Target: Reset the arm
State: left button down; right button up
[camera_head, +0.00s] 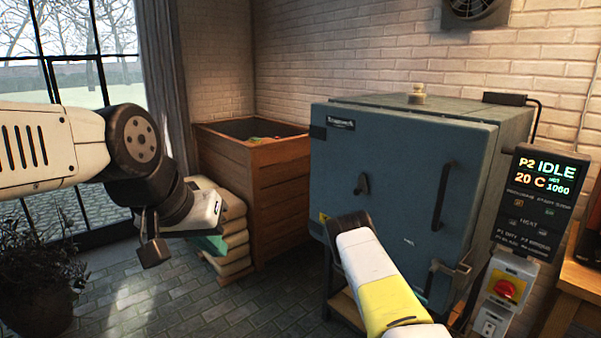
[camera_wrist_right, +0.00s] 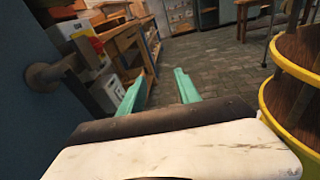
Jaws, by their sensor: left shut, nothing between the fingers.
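My left arm comes in from the left in the head view. Its gripper (camera_head: 153,242) hangs over the floor left of the sacks, shut and empty. My right arm, white and yellow, rises from the bottom in front of the blue kiln (camera_head: 400,180), whose door appears closed. The right gripper cannot be made out in the head view. In the right wrist view its two teal fingers (camera_wrist_right: 160,90) stand apart with nothing visible between them, over the floor.
The control panel (camera_head: 542,200) reads IDLE, 20 C. A wooden bin (camera_head: 275,190) and stacked sacks (camera_head: 232,240) stand left of the kiln. A potted plant (camera_head: 40,270) is at lower left. Yellow-rimmed round shelves (camera_wrist_right: 300,85) stand right of the right gripper. Tiled floor (camera_head: 150,310) is clear.

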jog(key=s+a+r+m+t+y, duration=0.1)
jog(key=a+r+m+t+y, duration=0.15)
jog(key=r, duration=0.55)
jog(key=s+a+r+m+t+y, duration=0.1)
jog(key=s+a+r+t+y, duration=0.2)
jog(key=r, duration=0.5)
jog(key=a+r+m+t+y, duration=0.2)
jog(key=r+y, duration=0.2)
jog(key=r, duration=0.4)
jog(key=s+a+r+m+t+y, duration=0.1)
jog(key=s+a+r+t+y, duration=0.1)
jog(key=s+a+r+t, duration=0.2)
jog(key=s+a+r+m+t+y, duration=0.2)
jog(key=s+a+r+t, duration=0.3)
jog(key=s, duration=0.8)
notch_tip(320, 180, up, 4)
jog(key=a+y, duration=0.1)
jog(key=a, duration=0.1)
jog(key=shift+s+a, duration=0.25)
jog(key=shift+a, duration=0.1)
